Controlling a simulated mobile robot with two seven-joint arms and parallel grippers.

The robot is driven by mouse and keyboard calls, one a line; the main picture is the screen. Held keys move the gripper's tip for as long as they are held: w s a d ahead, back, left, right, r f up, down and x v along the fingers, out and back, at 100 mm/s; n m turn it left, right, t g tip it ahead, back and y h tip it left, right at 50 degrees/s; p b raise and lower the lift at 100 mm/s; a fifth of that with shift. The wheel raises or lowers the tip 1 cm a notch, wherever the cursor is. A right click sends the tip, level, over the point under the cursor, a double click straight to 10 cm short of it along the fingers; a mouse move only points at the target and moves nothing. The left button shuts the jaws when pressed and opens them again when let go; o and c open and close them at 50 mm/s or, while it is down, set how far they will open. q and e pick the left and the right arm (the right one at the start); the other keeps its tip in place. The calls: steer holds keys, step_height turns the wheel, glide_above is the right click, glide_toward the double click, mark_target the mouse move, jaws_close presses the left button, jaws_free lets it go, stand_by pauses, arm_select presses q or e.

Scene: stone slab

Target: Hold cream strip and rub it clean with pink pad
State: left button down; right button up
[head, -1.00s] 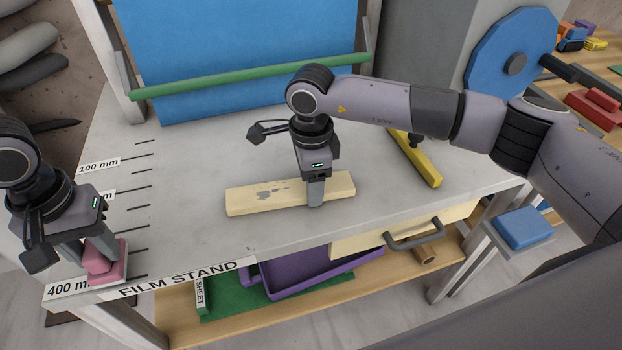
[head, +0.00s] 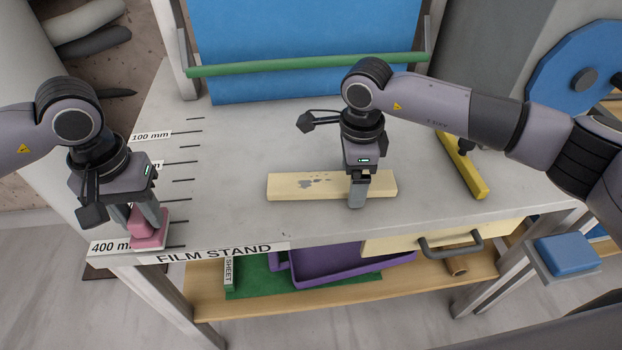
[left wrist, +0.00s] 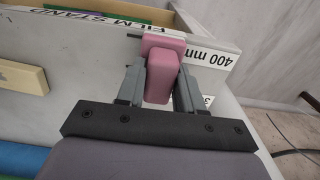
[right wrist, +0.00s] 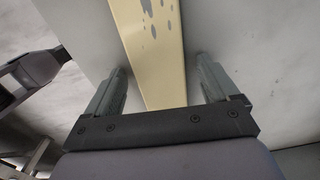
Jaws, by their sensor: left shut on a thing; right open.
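The cream strip (head: 290,187) lies flat on the grey slab (head: 230,225), with grey smudges on its top left of its middle. My right gripper (head: 357,194) points down over the strip's right part. In the right wrist view its open fingers stand on either side of the strip (right wrist: 150,45), with gaps. The pink pad (head: 150,229) is at the slab's front left corner. My left gripper (head: 146,218) is shut on it; the left wrist view shows the pad (left wrist: 160,85) between both fingers.
A yellow bar (head: 465,168) lies on the slab right of the strip. A green rail (head: 300,65) crosses the back before a blue sheet (head: 300,30). A blue block (head: 567,253) sits off the slab at right. The slab between pad and strip is clear.

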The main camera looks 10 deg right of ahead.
steer(key=shift+r, duration=0.15)
step_height(320, 180, up, 12)
stand_by(0.3)
stand_by(0.5)
